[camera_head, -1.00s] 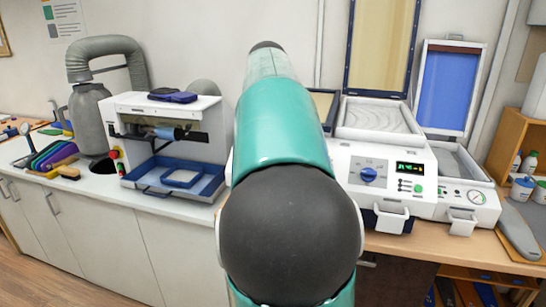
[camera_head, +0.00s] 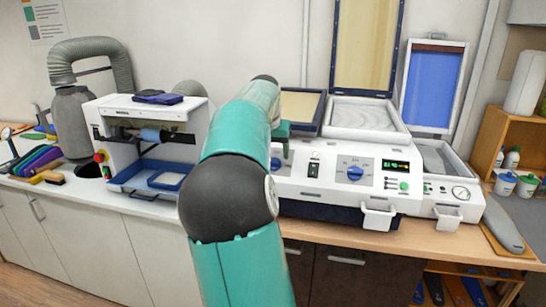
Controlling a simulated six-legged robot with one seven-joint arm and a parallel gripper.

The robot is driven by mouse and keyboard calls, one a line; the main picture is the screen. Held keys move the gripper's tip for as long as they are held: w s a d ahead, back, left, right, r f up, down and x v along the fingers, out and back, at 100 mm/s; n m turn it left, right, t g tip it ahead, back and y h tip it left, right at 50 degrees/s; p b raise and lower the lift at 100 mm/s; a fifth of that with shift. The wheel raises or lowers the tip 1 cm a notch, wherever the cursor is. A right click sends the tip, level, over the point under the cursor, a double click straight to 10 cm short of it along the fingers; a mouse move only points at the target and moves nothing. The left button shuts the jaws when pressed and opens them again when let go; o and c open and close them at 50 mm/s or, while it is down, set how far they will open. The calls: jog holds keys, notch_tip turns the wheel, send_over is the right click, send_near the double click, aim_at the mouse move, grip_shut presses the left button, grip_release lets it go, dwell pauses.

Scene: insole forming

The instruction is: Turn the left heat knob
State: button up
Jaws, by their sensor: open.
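The white forming machine (camera_head: 318,189) stands on the wooden counter and has two blue knobs on its front panel. The left knob (camera_head: 276,163) is at the panel's left end, partly hidden by my arm. The right knob (camera_head: 354,173) is in full view, with a dial scale around it. My gripper (camera_head: 285,149) shows only in part behind my teal arm, just above and slightly right of the left knob. It is open, and no object shows in it. I cannot tell whether it touches the knob.
A black switch (camera_head: 314,169) and a green display (camera_head: 397,166) are on the panel. Raised frames (camera_head: 365,45) and a white tray (camera_head: 366,117) stand behind. A white machine with a blue tray (camera_head: 150,178) is at left.

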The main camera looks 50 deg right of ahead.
jog(key=shift+x, duration=1.45)
jog(key=c, duration=1)
